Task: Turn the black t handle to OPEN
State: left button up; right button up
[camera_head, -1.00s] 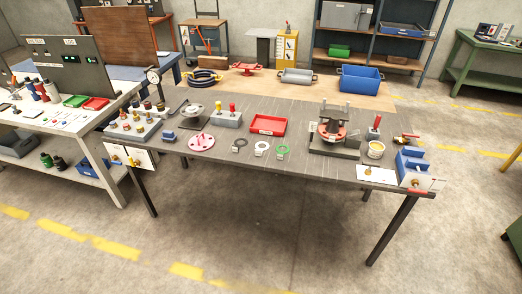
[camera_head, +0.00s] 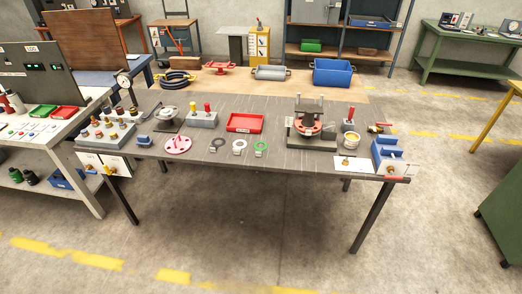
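I cannot make out a black T handle or an OPEN mark at this size. A flanged spool assembly (camera_head: 307,126) with dark and orange-red parts stands on a dark base at the right of the grey table (camera_head: 310,172). A white panel with a yellow handle (camera_head: 107,168) hangs at the table's front left corner. A pale panel with a brass-coloured fitting (camera_head: 392,170) is at the front right corner. Neither of my grippers is in view.
The table also bears a red tray (camera_head: 245,123), a pink disc (camera_head: 178,145), several rings and a blue block (camera_head: 388,149). A bench with a grey console (camera_head: 38,72) stands at left, a green table (camera_head: 470,48) at back right. The floor in front is clear.

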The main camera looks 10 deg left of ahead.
aim_at(341, 154)
jog(key=u, duration=0.05)
jog(key=i, duration=2)
jog(key=z, duration=0.2)
